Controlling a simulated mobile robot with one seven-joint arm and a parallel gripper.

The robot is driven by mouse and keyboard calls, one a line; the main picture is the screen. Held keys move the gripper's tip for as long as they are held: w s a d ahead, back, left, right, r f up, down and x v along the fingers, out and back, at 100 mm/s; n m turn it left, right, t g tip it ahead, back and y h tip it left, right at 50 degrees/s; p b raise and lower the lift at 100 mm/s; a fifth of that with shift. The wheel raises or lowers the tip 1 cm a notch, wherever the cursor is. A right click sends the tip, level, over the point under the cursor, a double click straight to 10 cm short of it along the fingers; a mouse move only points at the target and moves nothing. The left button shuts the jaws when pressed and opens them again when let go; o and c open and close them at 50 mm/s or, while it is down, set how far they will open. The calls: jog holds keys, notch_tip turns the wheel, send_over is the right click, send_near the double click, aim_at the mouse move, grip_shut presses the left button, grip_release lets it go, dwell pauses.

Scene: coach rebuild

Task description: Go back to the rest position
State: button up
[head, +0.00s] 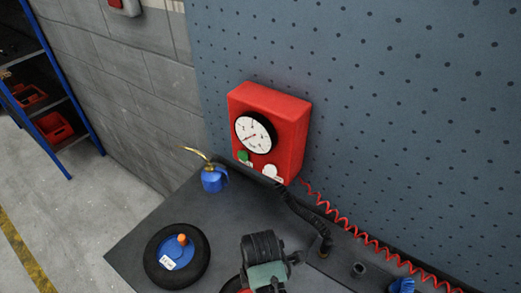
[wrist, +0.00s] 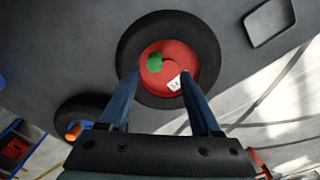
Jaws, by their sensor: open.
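My gripper (wrist: 159,76) is open in the wrist view, with its two blue fingers spread. A black wheel with a red hub (wrist: 186,62) lies beyond the fingertips. The fingertips overlap the left and right edges of the hub in the picture; I cannot tell whether they touch it. The hub has a green knob (wrist: 155,62) and a white label. Nothing shows held between the fingers. In the head view my black and teal wrist is at the bottom middle, and the fingers are hidden.
A wheel with a blue hub (head: 172,270) and orange knob lies left on the dark bench (head: 145,225). A blue oil can (head: 213,179) stands behind it. A red gauge box (head: 290,148) is at the pegboard, with a red coiled hose (head: 366,240). A dark tray (wrist: 269,22) shows top right.

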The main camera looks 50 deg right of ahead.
notch_tip(320, 180, up, 7)
jog(key=shift+r, duration=0.15)
jog(key=w+r+m+t+h+b, duration=0.35)
jog(key=w+r+t, duration=0.45)
jog(key=w+r, duration=0.75)
jog(key=w+a+r+m+t+b, duration=0.1)
jog(key=w+a+r+t, duration=0.5)
jog(key=r, duration=0.4)
jog(key=a+r+m+t+b, duration=0.1)
jog(key=a+r+t, duration=0.15)
jog(key=r, duration=0.35)
jog(key=s+a+r+m+t, duration=0.1)
jog(key=a+r+t, duration=0.15)
jog(key=r, duration=0.25)
jog(key=a+r+m+t+b, duration=0.1)
jog(key=a+r+t, duration=0.15)
jog(key=r, duration=0.35)
jog(key=s+a+r+m+t+y, duration=0.1)
jog(key=s+a+r+t, duration=0.2)
jog(key=s+r, duration=0.2)
jog(key=s+a+r+m+t+y+b, duration=0.1)
jog(key=s+a+r+t+y, duration=0.1)
jog(key=r, duration=0.5)
jog(key=s+a+t, duration=0.1)
jog(key=s+a, duration=0.1)
jog(key=s, duration=0.1)
jog(key=shift+s+a+r, duration=0.25)
jog(key=shift+r, duration=0.15)
